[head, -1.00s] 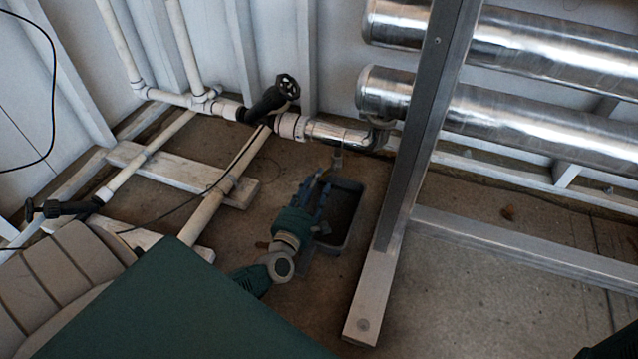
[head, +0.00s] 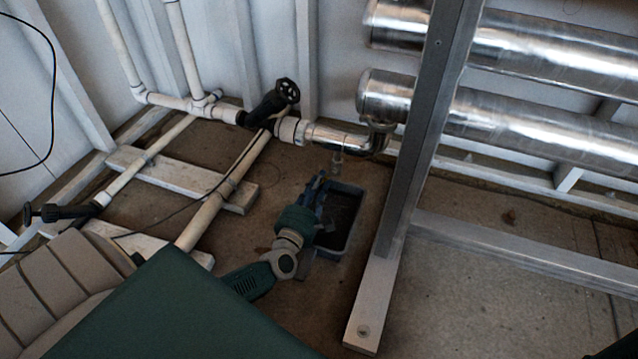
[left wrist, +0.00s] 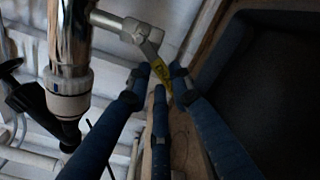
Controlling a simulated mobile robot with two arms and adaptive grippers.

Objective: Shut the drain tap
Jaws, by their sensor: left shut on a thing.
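The drain tap (head: 337,158) hangs under the shiny metal pipe, above a grey tray. In the left wrist view the drain tap (left wrist: 140,32) has a silver body and a short yellow-marked lever (left wrist: 157,68) angled down to the right. My left gripper (head: 321,180) is just below the tap in the head view. In the left wrist view, the blue fingers of my left gripper (left wrist: 161,78) are around the lever's free end and shut on it. Its exact contact points are hard to see. My right gripper is not in view.
The grey tray (head: 354,222) stands on the floor beside my left gripper. A metal frame post (head: 412,150) rises to its right. A black handwheel valve (head: 272,103) and white pipes (head: 200,222) lie to the left.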

